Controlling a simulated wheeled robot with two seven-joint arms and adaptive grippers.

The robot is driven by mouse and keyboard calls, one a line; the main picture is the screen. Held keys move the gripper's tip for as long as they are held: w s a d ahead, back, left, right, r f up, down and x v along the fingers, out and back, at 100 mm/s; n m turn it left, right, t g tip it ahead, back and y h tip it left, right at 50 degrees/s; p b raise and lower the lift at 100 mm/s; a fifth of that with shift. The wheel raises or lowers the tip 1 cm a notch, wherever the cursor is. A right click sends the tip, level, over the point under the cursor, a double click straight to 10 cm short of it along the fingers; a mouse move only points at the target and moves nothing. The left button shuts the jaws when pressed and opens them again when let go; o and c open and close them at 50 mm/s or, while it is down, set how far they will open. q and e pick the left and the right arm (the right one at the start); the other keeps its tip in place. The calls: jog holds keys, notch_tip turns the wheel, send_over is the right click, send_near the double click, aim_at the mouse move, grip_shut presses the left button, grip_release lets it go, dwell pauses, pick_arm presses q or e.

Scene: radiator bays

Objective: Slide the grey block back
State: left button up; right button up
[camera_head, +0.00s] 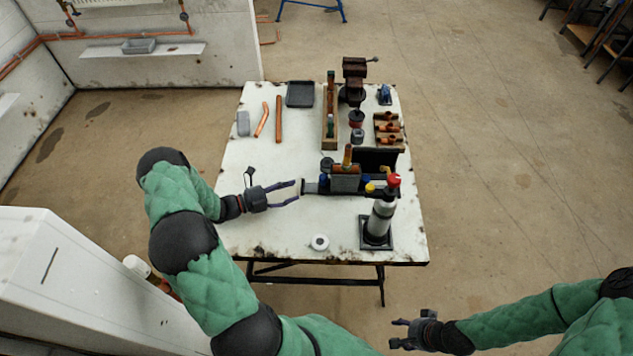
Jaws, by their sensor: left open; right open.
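A small grey block (242,123) lies near the left edge of the white worktable (262,230), left of the copper pipes. A larger grey, box-like piece (345,182) sits in the black tool tray at the table's middle; which one the task means I cannot tell. My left gripper (295,191) is over the table, open and empty, its fingers pointing right at the left end of the tray. It is well in front of the small grey block. My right gripper (393,333) is open and empty, in front of the table, beyond its front edge.
A torch cylinder (381,215) stands on a black base at front right. A white tape roll (319,242) lies near the front edge. Copper pipes (278,120), a wooden tool box (330,130) and a vise (354,75) are further back. The table's left front is mostly clear.

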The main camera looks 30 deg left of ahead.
pick_arm(q)
jog(key=b+x, duration=0.1)
jog(key=x, duration=0.9)
jog(key=shift+s, duration=0.1)
jog(key=shift+r, duration=0.1)
jog(key=shift+a, duration=0.1)
grip_shut()
